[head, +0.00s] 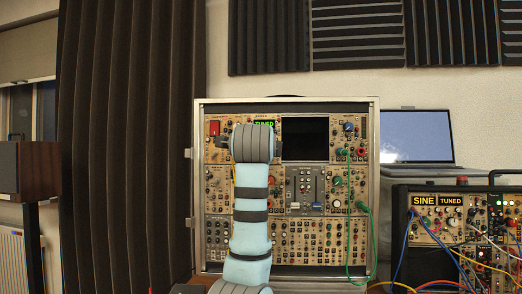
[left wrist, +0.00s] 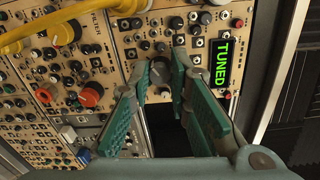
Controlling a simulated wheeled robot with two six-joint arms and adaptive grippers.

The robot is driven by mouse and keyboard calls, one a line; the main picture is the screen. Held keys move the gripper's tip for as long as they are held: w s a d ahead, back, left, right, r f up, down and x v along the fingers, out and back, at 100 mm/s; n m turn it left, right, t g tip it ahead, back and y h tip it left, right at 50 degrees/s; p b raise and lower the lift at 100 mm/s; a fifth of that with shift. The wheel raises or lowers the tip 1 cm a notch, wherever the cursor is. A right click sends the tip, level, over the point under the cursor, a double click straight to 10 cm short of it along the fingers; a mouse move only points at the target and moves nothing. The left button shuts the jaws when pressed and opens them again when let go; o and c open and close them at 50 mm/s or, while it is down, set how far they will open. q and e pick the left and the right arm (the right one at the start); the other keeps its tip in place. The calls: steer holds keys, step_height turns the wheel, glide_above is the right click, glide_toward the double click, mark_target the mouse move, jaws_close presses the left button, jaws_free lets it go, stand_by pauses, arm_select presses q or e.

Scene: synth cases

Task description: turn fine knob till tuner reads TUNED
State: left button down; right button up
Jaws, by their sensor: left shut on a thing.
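The tuner display (left wrist: 221,63) reads TUNED in green letters in the left wrist view. Its top edge (head: 264,123) shows the same green word over my arm in the head view. The fine knob (left wrist: 159,71), small and dark, sits on the tan panel left of the display. My left gripper (left wrist: 161,76) has its two green-padded fingers on either side of this knob, shut on it. In the head view my arm hides the gripper and the knob. My right gripper is in neither view.
The synth case (head: 373,120) stands upright with many knobs. Green cables (head: 348,215) hang on its right; a yellow cable (left wrist: 62,30) crosses near the gripper. A second rack (head: 400,235) with labels SINE and TUNED and a laptop (head: 416,135) stand at right.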

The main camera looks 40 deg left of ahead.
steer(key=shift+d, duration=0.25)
arm_select(q)
steer(key=c, duration=1.5)
jaws_free()
steer(key=v, duration=1.2)
steer(key=shift+s, duration=0.15)
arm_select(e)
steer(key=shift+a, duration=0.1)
arm_select(q)
steer(key=shift+f, duration=0.1)
